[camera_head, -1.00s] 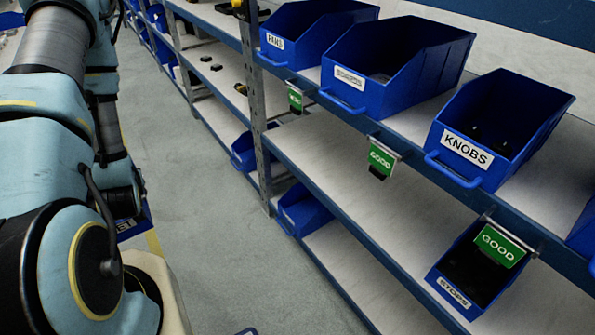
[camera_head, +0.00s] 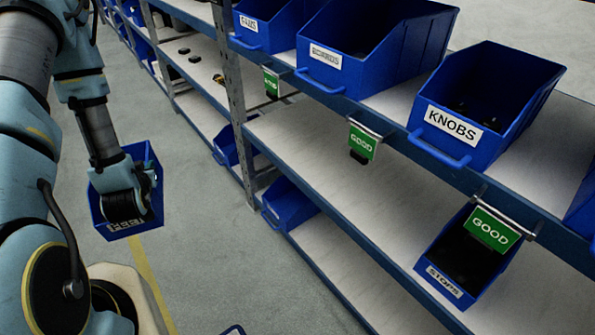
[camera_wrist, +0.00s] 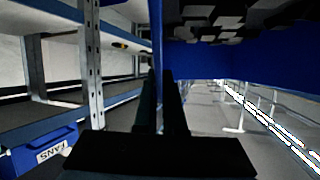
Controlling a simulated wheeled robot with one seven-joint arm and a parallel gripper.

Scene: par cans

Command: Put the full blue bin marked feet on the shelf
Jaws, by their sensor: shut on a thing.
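My gripper (camera_wrist: 162,78) is shut on the blue bin marked feet (camera_head: 126,226); its two dark fingers sit at the bin's wall in the wrist view. The bin hangs left of the shelf, above the floor, and my wrist covers much of it in the head view. Its front label is partly readable. In the wrist view the bin (camera_wrist: 235,58) fills the upper right, with many dark and grey pieces in it. The shelf (camera_head: 330,150) has several levels with blue edges and runs along the right; a bare stretch shows on its middle level.
Blue bins marked knobs (camera_head: 485,105) and boards (camera_head: 375,45) stand on the upper level, with a gap between. A stops bin (camera_head: 462,262) sits lower right. Green tags (camera_head: 362,142) hang from the upper edge. A metal post (camera_head: 232,90) stands left of the bare stretch.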

